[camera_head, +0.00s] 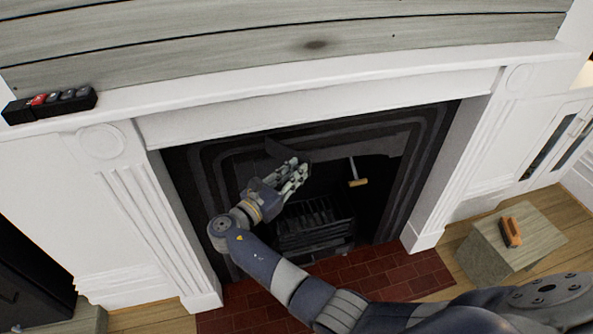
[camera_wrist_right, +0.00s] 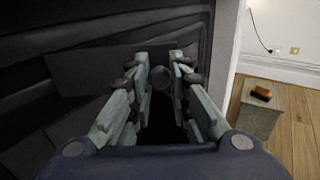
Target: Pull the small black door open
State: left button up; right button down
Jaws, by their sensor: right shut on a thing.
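The small black door (camera_head: 284,148) is in the upper part of the dark fireplace, just beyond my right gripper (camera_head: 298,172). In the right wrist view it is a flat dark panel (camera_wrist_right: 85,72). A round dark knob (camera_wrist_right: 161,77) shows between the fingertips of my right gripper (camera_wrist_right: 160,66), which is shut on it. The fingers hide part of the door, and the dark makes it hard to tell how far it stands ajar. My left gripper is not in view.
A white mantel (camera_head: 320,95) frames the fireplace. A metal bar with a wooden end (camera_head: 358,183) hangs right of my gripper. A grate (camera_head: 312,222) is below. A wooden block (camera_head: 515,240) with an orange-brown object (camera_head: 511,232) stands on the floor at right.

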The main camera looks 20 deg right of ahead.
jog(key=shift+a, duration=0.1)
jog(key=c, duration=1.5)
grip_release()
jog(key=shift+o, duration=0.2)
notch_tip(320, 180, up, 10)
